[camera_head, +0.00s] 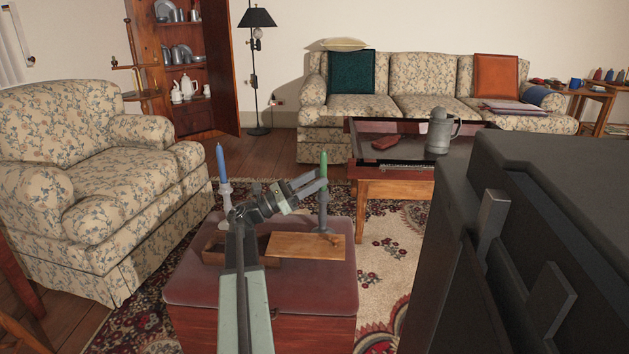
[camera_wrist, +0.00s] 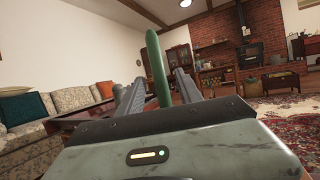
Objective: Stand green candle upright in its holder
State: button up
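The green candle (camera_head: 323,165) stands upright above a grey holder (camera_head: 323,212) on the trunk. It looks seated in the holder, but my fingers cover part of the join. In the wrist view the green candle (camera_wrist: 157,65) rises between my two fingers, leaning slightly in the picture. My gripper (camera_head: 318,181) reaches it from the left, at about the candle's lower part. In the wrist view my gripper (camera_wrist: 160,78) looks open, with narrow gaps on both sides of the candle. The holder is hidden there.
A blue candle (camera_head: 220,162) stands in a similar holder to the left. A wooden board (camera_head: 290,246) and a low open box (camera_head: 213,252) lie on the trunk (camera_head: 195,285). A table with a tankard (camera_head: 439,132) stands behind; an armchair (camera_head: 85,180) is at left.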

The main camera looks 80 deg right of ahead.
notch_tip(320, 180, up, 10)
jog(key=p, duration=0.9)
jog(key=shift+p, duration=0.4)
jog(key=shift+f, duration=0.15)
